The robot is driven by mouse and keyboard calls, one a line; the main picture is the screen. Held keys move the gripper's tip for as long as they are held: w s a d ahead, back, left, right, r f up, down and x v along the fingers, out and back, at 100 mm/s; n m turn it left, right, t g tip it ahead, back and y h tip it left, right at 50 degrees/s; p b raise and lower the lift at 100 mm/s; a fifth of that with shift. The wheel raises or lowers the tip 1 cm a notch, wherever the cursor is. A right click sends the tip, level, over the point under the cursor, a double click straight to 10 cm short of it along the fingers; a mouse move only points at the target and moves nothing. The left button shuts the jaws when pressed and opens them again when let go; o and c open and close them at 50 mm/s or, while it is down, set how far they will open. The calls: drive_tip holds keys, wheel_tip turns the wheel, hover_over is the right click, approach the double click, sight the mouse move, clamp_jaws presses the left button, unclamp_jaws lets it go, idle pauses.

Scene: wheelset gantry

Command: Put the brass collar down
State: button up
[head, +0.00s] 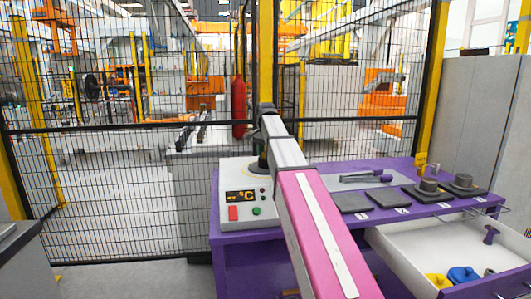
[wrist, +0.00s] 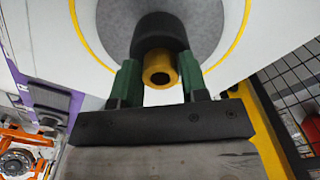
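Directly beyond the collar is a dark round cylinder (wrist: 158,30) over a grey disc with a yellow rim; I cannot tell whether the collar touches the cylinder. In the head view my arm ends above the white heater-like unit (head: 230,192) with an orange display, and the collar is hidden there.
The purple bench (head: 345,166) carries a grey plate with a dark tool (head: 367,177) and several dark pads, two bearing round grey parts (head: 428,185). An open white drawer (head: 405,250) at right holds yellow and blue items. A mesh fence (head: 100,180) stands behind.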

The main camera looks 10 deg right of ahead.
sight(265, 152)
drive_tip(key=shift+o, duration=1.1)
wheel_tip(265, 152, up, 12)
drive_tip(key=shift+r, duration=0.15)
